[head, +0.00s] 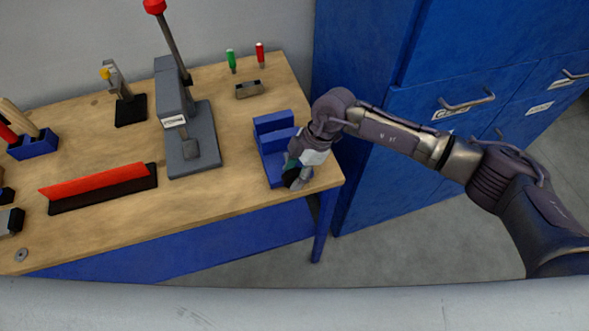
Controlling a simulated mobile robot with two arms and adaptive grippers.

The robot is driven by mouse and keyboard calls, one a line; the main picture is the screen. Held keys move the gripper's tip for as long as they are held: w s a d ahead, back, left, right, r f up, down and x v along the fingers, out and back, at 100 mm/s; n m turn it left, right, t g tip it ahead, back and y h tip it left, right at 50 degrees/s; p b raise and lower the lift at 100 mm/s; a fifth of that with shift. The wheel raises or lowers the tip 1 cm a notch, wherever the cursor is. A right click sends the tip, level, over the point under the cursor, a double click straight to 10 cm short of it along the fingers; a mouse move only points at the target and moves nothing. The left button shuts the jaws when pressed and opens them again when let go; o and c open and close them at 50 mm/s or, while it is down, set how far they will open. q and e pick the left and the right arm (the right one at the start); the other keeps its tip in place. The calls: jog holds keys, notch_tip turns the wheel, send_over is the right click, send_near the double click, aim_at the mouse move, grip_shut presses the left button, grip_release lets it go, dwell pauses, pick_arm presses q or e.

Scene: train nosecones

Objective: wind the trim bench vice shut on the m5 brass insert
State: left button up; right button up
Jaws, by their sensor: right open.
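The blue bench vice (273,127) stands at the right end of the wooden bench, close to the front right corner. My right gripper (291,181) reaches down from the right at the vice's near end and covers part of it. The gripper is open, with its fingers around or beside the near end; I cannot tell which. The vice's handle is hidden or too small to make out. I cannot make out the brass insert; the jaw area is partly behind my gripper. My left gripper is out of view.
A grey arbor press (180,125) with a red-knobbed lever stands left of the vice. A red strip on a black base (100,189), a toggle clamp (122,95) and green and red screwdrivers (231,60) are on the bench (225,185). Blue cabinets (360,80) stand close on the right.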

grip_shut()
jog(key=shift+f, duration=0.1)
dwell(0.3)
jog(key=shift+w+d+f+g+y+b, duration=0.1)
jog(key=shift+d+g+y+b, duration=0.1)
jog(key=shift+y+b, duration=0.35)
jog(key=shift+d+f+g+y+b, duration=0.1)
jog(key=shift+g+y+b, duration=0.2)
jog(key=shift+y, duration=0.35)
jog(key=shift+w+d+g+y+b, duration=0.15)
jog(key=shift+g+y+b, duration=0.15)
jog(key=shift+y+b, duration=0.6)
jog(key=shift+d+g+y+b, duration=0.15)
jog(key=shift+g+y+b, duration=0.3)
jog(key=shift+y, duration=0.75)
jog(key=shift+r, duration=0.1)
grip_release()
